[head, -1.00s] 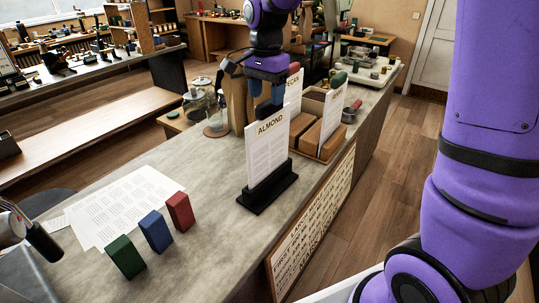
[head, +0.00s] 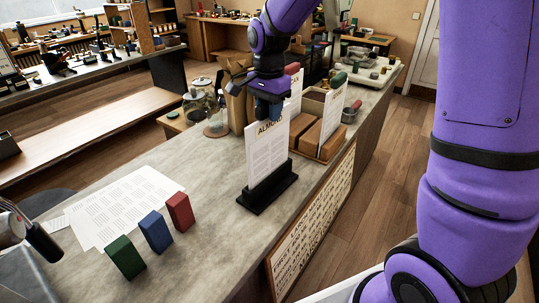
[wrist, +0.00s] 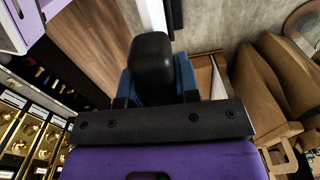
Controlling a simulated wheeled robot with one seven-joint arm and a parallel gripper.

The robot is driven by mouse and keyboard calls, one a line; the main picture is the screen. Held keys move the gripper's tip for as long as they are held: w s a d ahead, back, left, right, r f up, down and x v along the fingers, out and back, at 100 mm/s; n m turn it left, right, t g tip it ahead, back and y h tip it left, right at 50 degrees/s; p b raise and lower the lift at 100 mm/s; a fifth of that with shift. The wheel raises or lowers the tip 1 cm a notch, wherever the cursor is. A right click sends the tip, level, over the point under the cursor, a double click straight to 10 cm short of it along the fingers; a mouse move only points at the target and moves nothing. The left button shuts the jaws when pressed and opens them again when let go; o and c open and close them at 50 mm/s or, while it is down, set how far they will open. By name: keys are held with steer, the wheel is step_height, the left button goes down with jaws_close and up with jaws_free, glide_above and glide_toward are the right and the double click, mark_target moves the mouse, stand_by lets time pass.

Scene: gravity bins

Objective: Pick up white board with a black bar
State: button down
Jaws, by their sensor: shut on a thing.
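The white board (head: 266,160) lettered ALMOND stands upright in a black bar-shaped base (head: 267,195) on the grey counter in the head view. The grasped edge itself is hidden there. The base still rests on the counter.
Wooden boxes (head: 308,141) with further white signs stand close behind the board. Brown paper bags (head: 236,105) and glass jars are behind at the left. Green, blue and red blocks (head: 155,231) and printed sheets (head: 125,205) lie at the front left. The counter's right edge is close to the base.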

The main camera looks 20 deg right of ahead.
step_height(320, 180, up, 10)
steer(key=shift+r, duration=0.2)
stand_by(0.5)
steer(key=shift+r, duration=0.8)
steer(key=shift+f, duration=0.2)
stand_by(0.4)
